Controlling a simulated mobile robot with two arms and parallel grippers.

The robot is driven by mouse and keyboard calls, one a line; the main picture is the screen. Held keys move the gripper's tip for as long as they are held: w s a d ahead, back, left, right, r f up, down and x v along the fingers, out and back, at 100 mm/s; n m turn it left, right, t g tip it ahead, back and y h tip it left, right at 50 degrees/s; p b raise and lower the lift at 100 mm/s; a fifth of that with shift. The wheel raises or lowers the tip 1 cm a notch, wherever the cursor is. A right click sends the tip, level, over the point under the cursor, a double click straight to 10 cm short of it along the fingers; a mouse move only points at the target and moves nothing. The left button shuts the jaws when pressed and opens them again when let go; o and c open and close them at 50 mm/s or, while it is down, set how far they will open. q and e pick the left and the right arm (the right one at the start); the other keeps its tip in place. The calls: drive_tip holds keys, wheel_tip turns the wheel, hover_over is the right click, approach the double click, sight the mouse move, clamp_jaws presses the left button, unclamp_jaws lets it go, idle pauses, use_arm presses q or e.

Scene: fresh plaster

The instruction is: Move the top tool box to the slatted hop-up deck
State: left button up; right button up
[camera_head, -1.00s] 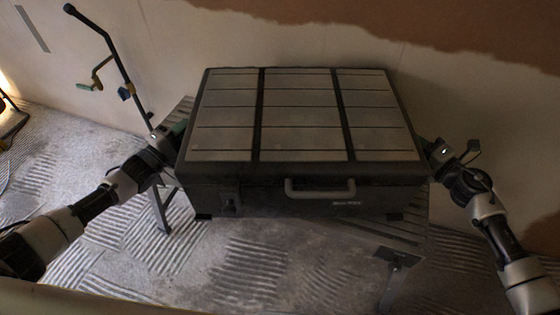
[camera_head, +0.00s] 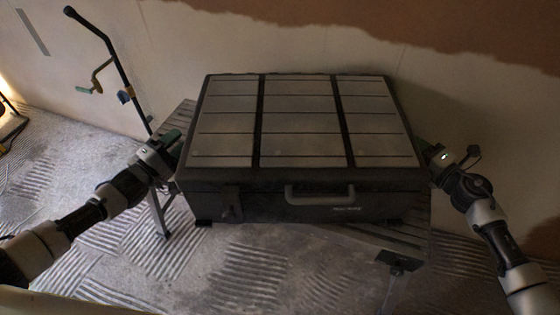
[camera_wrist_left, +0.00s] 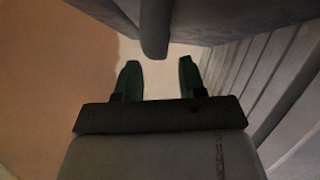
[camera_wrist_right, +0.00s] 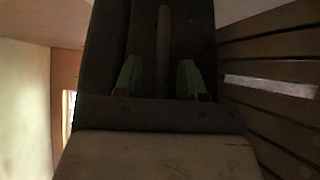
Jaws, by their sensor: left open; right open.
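The tool box (camera_head: 300,181) is a large dark case with pale panels on its lid and a grey front handle. It sits on the slatted hop-up deck (camera_head: 395,240), set askew to it and covering most of it. My left gripper (camera_head: 174,140) is open at the box's left side; in the left wrist view a grey side-handle bar (camera_wrist_left: 155,30) shows just beyond and between its fingers (camera_wrist_left: 158,80). My right gripper (camera_head: 424,148) is open at the right side; in the right wrist view a handle bar (camera_wrist_right: 163,50) stands between its fingers (camera_wrist_right: 159,78).
A dark pole with a hooked top (camera_head: 108,60) leans near the wall behind the deck's left end. The plaster wall (camera_head: 300,35) is close behind the box. The ridged floor (camera_head: 250,275) in front is clear. A lit lamp stands at the far left edge.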

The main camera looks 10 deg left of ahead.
use_arm(q)
drive_tip(key=v, duration=0.9)
use_arm(e)
drive_tip(key=v, duration=1.2)
